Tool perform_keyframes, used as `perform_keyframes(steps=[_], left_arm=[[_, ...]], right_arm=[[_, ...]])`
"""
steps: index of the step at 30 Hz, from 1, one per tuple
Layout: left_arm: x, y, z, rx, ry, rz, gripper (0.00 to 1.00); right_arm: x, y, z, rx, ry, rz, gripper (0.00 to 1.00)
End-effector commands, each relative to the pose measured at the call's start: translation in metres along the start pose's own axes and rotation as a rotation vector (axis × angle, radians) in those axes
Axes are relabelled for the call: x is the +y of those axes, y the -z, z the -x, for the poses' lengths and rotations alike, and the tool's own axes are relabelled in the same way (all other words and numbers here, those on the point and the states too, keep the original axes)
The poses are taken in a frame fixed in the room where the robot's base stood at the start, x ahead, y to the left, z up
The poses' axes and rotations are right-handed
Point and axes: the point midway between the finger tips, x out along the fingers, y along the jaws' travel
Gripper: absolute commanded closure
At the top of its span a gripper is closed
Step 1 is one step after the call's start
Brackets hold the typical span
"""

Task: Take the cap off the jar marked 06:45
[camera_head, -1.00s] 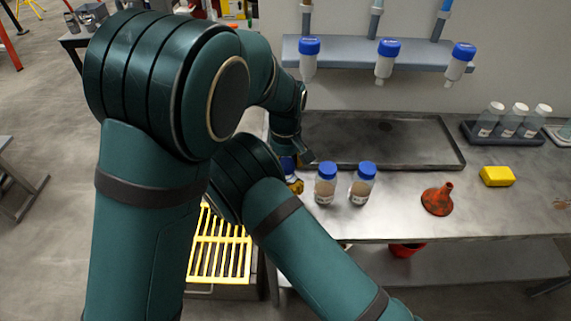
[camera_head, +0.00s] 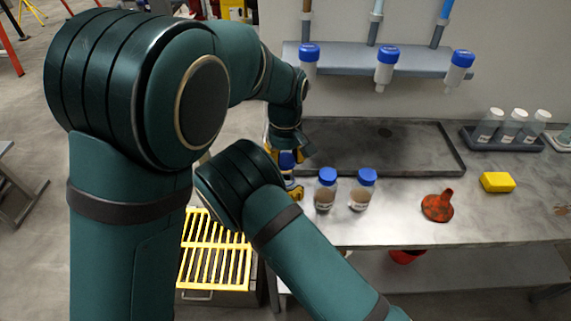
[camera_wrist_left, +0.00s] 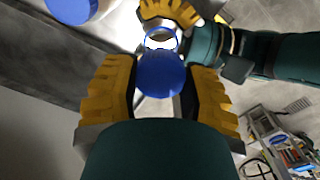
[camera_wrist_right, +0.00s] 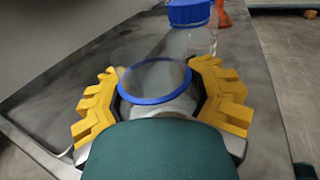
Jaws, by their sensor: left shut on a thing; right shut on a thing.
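My left gripper (camera_wrist_left: 161,92) is shut on a round blue cap (camera_wrist_left: 161,74), which also shows in the head view (camera_head: 287,160). The cap is apart from the jar. The open jar, with a blue ring at its mouth (camera_wrist_right: 155,98), is between the fingers of my right gripper (camera_wrist_right: 160,105), which is shut on it. The ring also shows in the left wrist view (camera_wrist_left: 161,31), close to the cap. In the head view my right arm hides most of this jar. Its label is not visible, so I cannot read 06:45 on it.
Two blue-capped jars (camera_head: 325,196) (camera_head: 362,195) stand just right of my grippers on the bench. A dark tray (camera_head: 400,160) lies behind. A red funnel (camera_head: 437,206), a yellow sponge (camera_head: 497,182) and a rack of bottles (camera_head: 480,143) are farther right.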

Motion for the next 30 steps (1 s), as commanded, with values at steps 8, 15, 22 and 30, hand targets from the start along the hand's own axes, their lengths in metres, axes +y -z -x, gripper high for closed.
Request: perform_keyframes(steps=[8,15,22,30], left_arm=[[0.0,0.0,0.013,0.0,0.0,0.0,0.99],[0.0,0.0,0.012,0.0,0.0,0.0,0.99],[0.0,0.0,0.012,0.0,0.0,0.0,0.99],[0.0,0.0,0.012,0.0,0.0,0.0,0.99]], right_arm=[[0.0,0.0,0.0,0.0,0.0,0.0,1.0],[0.0,0.0,0.0,0.0,0.0,0.0,0.02],[0.0,0.0,0.0,0.0,0.0,0.0,0.02],[0.001,0.0,0.025,0.001,-0.004,-0.001,0.02]])
